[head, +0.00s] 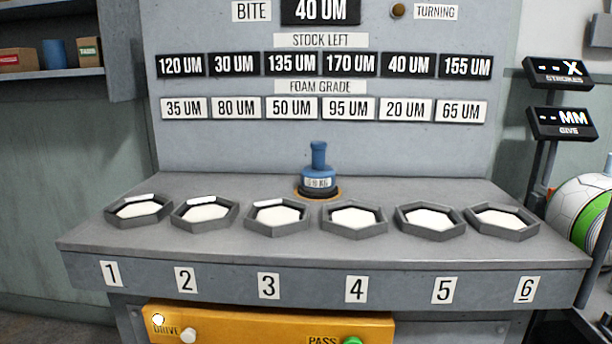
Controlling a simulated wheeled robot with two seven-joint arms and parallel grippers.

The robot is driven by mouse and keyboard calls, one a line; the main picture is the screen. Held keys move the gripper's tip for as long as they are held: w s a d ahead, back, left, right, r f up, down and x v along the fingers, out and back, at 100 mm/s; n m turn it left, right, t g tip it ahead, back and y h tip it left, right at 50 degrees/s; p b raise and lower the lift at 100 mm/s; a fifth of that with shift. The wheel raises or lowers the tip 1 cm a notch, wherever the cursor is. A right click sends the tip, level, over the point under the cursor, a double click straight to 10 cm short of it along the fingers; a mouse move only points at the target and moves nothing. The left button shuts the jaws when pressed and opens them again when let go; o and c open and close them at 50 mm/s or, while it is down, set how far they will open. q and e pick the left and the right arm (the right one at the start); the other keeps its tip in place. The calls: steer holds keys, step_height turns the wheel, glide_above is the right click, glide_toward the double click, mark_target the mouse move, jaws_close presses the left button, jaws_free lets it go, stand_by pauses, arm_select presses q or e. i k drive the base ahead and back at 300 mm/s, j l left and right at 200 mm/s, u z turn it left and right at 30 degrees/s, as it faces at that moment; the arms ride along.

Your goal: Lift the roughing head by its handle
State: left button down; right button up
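The roughing head is most likely the blue weight-shaped piece (318,179) at the back middle of the grey bench, with a small label on its front. Its blue handle (318,154) stands upright with a knob on top. It sits upright on a dark round base with an orange-brown rim. Neither of my grippers shows in the head view, and nothing touches the handle.
Several hexagonal trays with white pads, such as tray 1 (112,217) and tray 6 (503,234), line the bench front. A yellow panel (260,323) with buttons is below. A sign wall (220,145) stands behind; display posts (545,155) and a ball (578,208) are right.

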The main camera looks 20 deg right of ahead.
mark_target(316, 178)
steer(key=i+j+z, duration=0.1)
steer(key=j, duration=1.55)
steer(key=i+z, duration=0.05)
